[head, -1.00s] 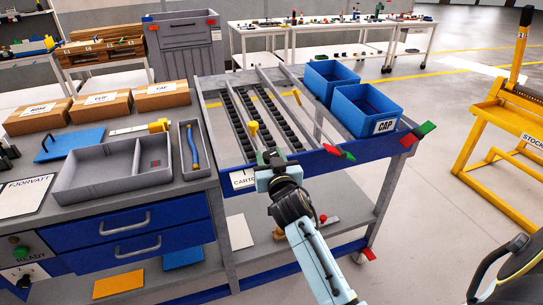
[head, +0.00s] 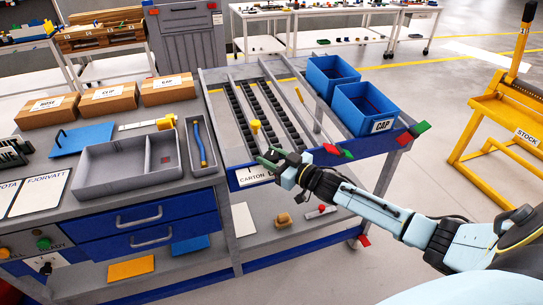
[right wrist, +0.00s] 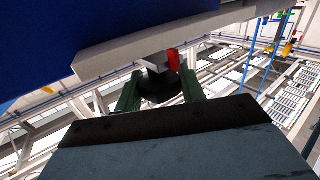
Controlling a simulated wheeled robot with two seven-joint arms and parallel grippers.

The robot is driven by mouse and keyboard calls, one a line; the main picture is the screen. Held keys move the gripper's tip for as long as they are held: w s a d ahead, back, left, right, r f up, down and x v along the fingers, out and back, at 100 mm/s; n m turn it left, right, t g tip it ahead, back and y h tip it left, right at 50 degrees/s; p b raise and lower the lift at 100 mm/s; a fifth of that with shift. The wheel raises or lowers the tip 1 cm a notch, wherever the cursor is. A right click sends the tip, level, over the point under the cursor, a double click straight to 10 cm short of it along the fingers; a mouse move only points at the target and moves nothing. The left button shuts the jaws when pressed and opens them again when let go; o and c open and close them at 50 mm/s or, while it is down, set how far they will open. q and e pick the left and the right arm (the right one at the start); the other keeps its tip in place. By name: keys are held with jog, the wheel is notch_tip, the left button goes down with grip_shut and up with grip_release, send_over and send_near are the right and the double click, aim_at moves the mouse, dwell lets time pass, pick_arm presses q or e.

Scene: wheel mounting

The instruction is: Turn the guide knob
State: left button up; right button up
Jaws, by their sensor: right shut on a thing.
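A dark round knob (right wrist: 157,85) shows in the right wrist view, under a pale edge, with a small red piece (right wrist: 173,60) beside it. The two green fingers of my right gripper (right wrist: 157,92) stand on either side of it, and the gripper is shut on it. In the head view my right gripper (head: 270,158) is at the front edge of the roller rack (head: 238,157), near the CARTON label (head: 254,175), and hides the knob. A yellow piece (head: 256,127) stands on the rack just behind the gripper. My left gripper is not in view.
Two blue bins (head: 365,108) stand at the rack's right. A grey tray (head: 122,166) and cardboard boxes (head: 108,98) are on the bench at left. A yellow stock stand (head: 500,125) is at right. The floor between rack and stand is clear.

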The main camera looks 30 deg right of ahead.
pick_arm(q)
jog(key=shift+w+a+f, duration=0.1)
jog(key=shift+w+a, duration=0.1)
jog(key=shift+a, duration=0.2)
pick_arm(e)
jog(key=shift+r+n+y, duration=0.15)
jog(key=shift+n+y, duration=0.25)
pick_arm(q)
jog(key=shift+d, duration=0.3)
pick_arm(e)
jog(key=shift+r, duration=0.1)
jog(key=o, duration=0.9)
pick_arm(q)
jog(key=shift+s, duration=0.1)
pick_arm(e)
jog(key=shift+o, duration=0.2)
jog(key=shift+s+d, duration=0.1)
jog(key=shift+s, duration=0.05)
jog(key=shift+s+d, duration=0.1)
jog(key=shift+s, duration=0.2)
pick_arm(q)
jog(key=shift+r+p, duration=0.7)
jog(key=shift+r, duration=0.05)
pick_arm(e)
jog(key=v, duration=1.2)
jog(key=shift+s+d, duration=0.15)
jog(key=shift+d, duration=0.05)
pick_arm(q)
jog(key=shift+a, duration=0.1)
